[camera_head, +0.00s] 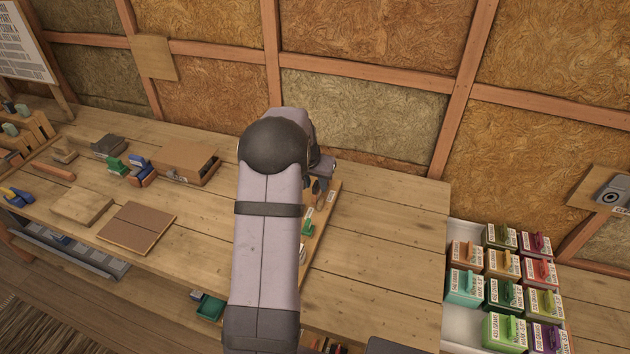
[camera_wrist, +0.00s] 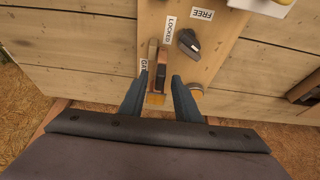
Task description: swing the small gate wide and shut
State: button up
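In the wrist view a light wooden board (camera_wrist: 215,62) carries labels reading "LOCKED" and "FREE", plus a third, partly hidden label that seems to begin with "GA". A narrow brown wooden piece with an orange-yellow end (camera_wrist: 156,98), seemingly the small gate, stands on the board below "LOCKED". My gripper (camera_wrist: 160,75) is open, with its two dark blue fingers on either side of this piece and slim gaps showing.
The board lies on a plank workbench (camera_head: 390,240). A wooden box (camera_head: 185,160), wood blocks (camera_head: 82,206) and a brown panel (camera_head: 137,227) lie on the left. A white tray (camera_head: 462,340) of colourful labelled boxes stands at the right. The bench right of the board is clear.

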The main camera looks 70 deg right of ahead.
grip_shut()
